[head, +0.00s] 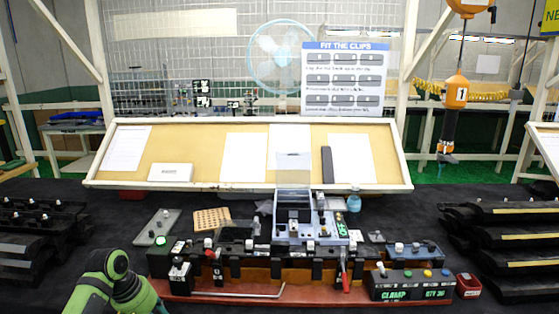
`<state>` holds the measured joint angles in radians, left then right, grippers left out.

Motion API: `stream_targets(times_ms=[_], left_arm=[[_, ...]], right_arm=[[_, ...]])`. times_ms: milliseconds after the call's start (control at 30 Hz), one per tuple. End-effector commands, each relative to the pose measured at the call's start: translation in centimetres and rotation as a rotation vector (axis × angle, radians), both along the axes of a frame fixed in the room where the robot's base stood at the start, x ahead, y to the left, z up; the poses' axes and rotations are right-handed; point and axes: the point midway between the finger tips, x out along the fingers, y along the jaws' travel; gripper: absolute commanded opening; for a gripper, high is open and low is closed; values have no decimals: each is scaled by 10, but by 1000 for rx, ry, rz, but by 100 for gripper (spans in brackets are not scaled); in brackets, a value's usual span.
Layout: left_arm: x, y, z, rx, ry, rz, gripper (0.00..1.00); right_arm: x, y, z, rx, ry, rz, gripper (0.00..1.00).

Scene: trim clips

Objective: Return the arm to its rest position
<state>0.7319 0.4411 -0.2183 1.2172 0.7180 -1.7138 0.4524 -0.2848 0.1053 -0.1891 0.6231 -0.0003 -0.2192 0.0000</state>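A green and black part of my own arm (110,284) shows at the lower left of the head view, in front of the left end of the work fixture. No fingertips of my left gripper can be made out. My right arm and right gripper are not in view. The fixture has a red-brown base (225,290) with several black clip blocks along it. A grey-blue unit with an open dark bin (293,203) stands at its middle.
A control box (412,284) reading "CLAMP" sits at the fixture's right end, beside a small red bin (468,286). Black trim parts are stacked at the left (38,235) and right (510,245). A tilted tan board (205,150) stands behind.

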Motion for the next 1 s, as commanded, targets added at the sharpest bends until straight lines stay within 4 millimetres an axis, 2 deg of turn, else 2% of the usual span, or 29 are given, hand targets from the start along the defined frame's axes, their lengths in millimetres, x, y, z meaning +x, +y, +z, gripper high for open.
stream_targets(times_ms=[33, 200, 300, 400, 500, 600, 800, 1000], left_arm=[[-19, -14, -27, 29, 3, -59, 50], [-84, -53, -86, 119, -37, -237, 50], [-126, -72, -108, 155, -67, -323, 50], [-171, -88, -119, 185, -102, -389, 50], [-208, -97, -120, 211, -133, -432, 50], [-235, -101, -116, 232, -156, -455, 50], [-273, -103, -105, 267, -182, -477, 50], [-301, -101, -92, 298, -198, -486, 50]], right_arm=[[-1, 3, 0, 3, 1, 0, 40], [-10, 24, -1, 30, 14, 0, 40], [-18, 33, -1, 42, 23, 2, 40], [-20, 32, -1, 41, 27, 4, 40], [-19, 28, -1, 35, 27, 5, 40], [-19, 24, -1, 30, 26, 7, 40], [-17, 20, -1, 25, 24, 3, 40], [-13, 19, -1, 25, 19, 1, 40]])
